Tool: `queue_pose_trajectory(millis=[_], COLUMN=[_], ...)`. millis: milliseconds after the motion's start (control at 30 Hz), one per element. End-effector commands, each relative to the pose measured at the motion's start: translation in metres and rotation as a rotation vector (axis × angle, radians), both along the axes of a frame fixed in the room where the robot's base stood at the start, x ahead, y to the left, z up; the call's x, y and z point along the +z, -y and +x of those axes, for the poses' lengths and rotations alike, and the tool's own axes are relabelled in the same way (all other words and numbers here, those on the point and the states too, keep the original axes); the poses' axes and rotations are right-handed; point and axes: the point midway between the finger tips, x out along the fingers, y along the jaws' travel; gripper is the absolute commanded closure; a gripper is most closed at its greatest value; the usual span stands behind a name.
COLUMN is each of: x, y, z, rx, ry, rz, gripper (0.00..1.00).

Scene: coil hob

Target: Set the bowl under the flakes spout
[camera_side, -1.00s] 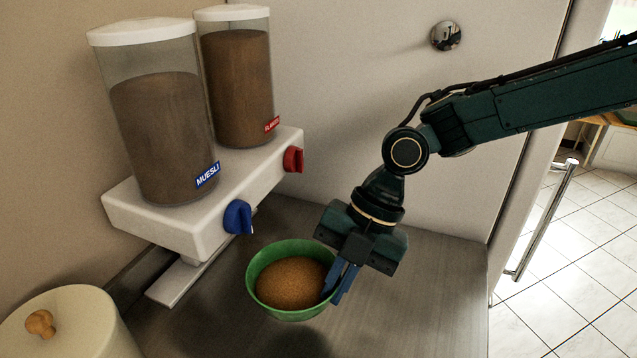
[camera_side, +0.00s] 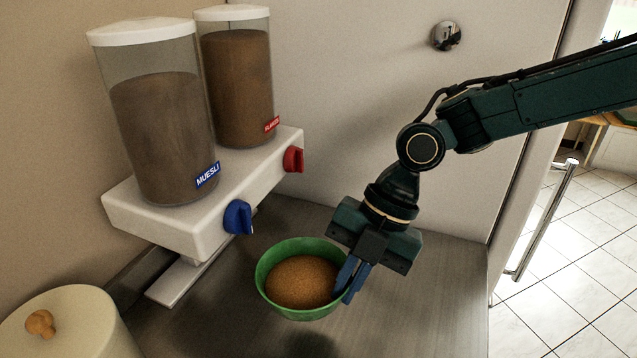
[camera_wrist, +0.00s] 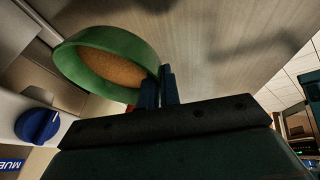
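The green bowl (camera_side: 283,308), full of brown grains, is held in the air with a dark shadow on the counter below it. My gripper (camera_side: 351,284) is shut on the bowl's right rim with its blue fingers. The wrist view also shows the bowl (camera_wrist: 72,72) at the fingertips (camera_wrist: 159,86). The flakes dispenser (camera_side: 240,85), with a red label, stands behind the muesli dispenser (camera_side: 160,130). Its red knob (camera_side: 293,160) is on the front of the white housing. The bowl is to the right of the blue muesli knob (camera_side: 238,217) and lower. The flakes spout is hidden.
The white dispenser housing (camera_side: 190,222) overhangs the counter on a stand with a foot (camera_side: 180,282). A cream canister (camera_side: 75,325) with a wooden knob stands at the front left. The grey counter (camera_side: 430,315) is clear at right. A wall (camera_side: 370,110) stands behind.

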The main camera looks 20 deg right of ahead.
Motion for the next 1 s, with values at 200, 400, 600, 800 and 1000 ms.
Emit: queue_pose_trajectory(millis=[200,400,600,800,1000], x=[0.006,0.019,0.038,0.06,0.085], y=[0.003,0.011,0.022,0.035,0.05], z=[0.007,0.018,0.029,0.037,0.041], rx=[-0.119,-0.349,-0.634,-0.923,-1.22], ry=[0.003,0.005,0.005,0.006,0.005], rz=[0.002,0.004,0.005,0.006,0.008], gripper=[1.0,1.0,1.0,1.0,1.0])
